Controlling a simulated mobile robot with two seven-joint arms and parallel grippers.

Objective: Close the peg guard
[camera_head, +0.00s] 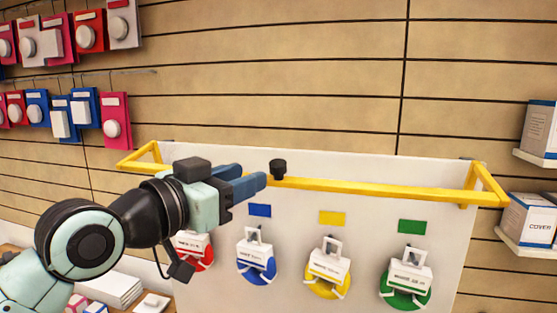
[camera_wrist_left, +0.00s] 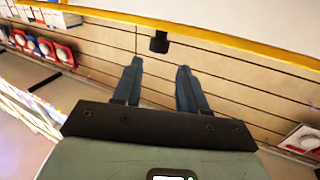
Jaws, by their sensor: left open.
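The peg guard is a yellow bar frame (camera_head: 375,188) across the upper part of a white panel (camera_head: 380,167), above the hanging packs. Its bar also shows in the left wrist view (camera_wrist_left: 215,38). A black knob (camera_head: 278,168) sits on the bar, left of its middle. My left gripper (camera_head: 252,177) is just left of the knob in the head view. In the left wrist view the two blue fingers (camera_wrist_left: 160,66) are apart and empty. The knob (camera_wrist_left: 159,41) shows beyond the fingertips, between their lines; contact is not visible. My right gripper is out of view.
Red (camera_head: 195,251), blue (camera_head: 257,262), yellow (camera_head: 328,273) and green (camera_head: 406,285) packs hang on the panel under the guard. Boxes (camera_head: 527,222) stand on shelves at the right. Several packs (camera_head: 88,32) hang on the slatted wall at the upper left.

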